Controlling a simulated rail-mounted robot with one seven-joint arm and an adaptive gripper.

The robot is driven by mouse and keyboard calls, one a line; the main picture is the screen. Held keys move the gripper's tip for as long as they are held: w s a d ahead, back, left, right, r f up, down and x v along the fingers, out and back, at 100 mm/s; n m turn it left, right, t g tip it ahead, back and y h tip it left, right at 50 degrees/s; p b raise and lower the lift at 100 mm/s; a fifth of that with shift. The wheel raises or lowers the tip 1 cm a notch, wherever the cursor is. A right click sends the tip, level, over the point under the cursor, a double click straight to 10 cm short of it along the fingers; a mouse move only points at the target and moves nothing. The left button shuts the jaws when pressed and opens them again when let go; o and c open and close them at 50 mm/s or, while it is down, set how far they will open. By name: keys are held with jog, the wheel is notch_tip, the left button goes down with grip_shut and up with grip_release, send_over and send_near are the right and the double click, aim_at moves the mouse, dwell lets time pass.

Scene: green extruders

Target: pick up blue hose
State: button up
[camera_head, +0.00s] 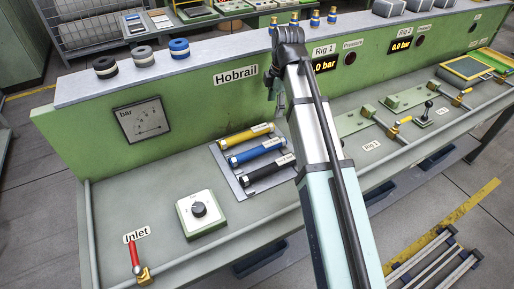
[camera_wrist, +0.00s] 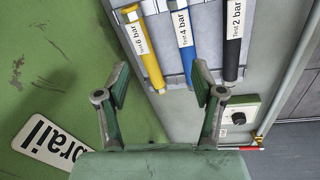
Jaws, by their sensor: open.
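The blue hose (camera_head: 244,158), labelled "Test 4 bar", lies on a grey rack between a yellow hose (camera_head: 236,140) and a black hose (camera_head: 257,178). In the wrist view the blue hose (camera_wrist: 184,38) runs from the top edge down toward the right finger, which covers part of its lower end. My gripper (camera_wrist: 161,82) is open and empty, with the yellow hose's end (camera_wrist: 155,77) showing between its fingers. In the head view my arm hides most of the gripper, near the green panel.
The green panel (camera_head: 190,110) carries a bar gauge (camera_head: 143,119) and a "Hobrail" label. A dial box (camera_head: 201,213) and a red-handled inlet valve (camera_head: 134,256) stand on the bench in front. Coloured rings, including a blue one (camera_head: 180,48), sit on the ledge.

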jog(key=s+a+r+n+g+h, duration=0.1)
jog(key=s+a+r+n, duration=0.15)
jog(key=s+a, duration=0.2)
jog(key=p, duration=0.3)
send_over(258, 148)
jog(key=shift+n, duration=0.25)
jog(key=f, duration=1.2)
jog(key=shift+w+d+f, duration=0.15)
jog(key=shift+w+f, duration=0.15)
jog(key=shift+w, duration=0.05)
jog(key=shift+s+f+p, duration=0.2)
jog(key=shift+f+p, duration=0.2)
jog(key=shift+f, duration=0.25)
jog(key=shift+s+f+p, duration=0.1)
jog(key=shift+f+p, duration=0.45)
jog(key=shift+f, duration=1.45)
grip_shut()
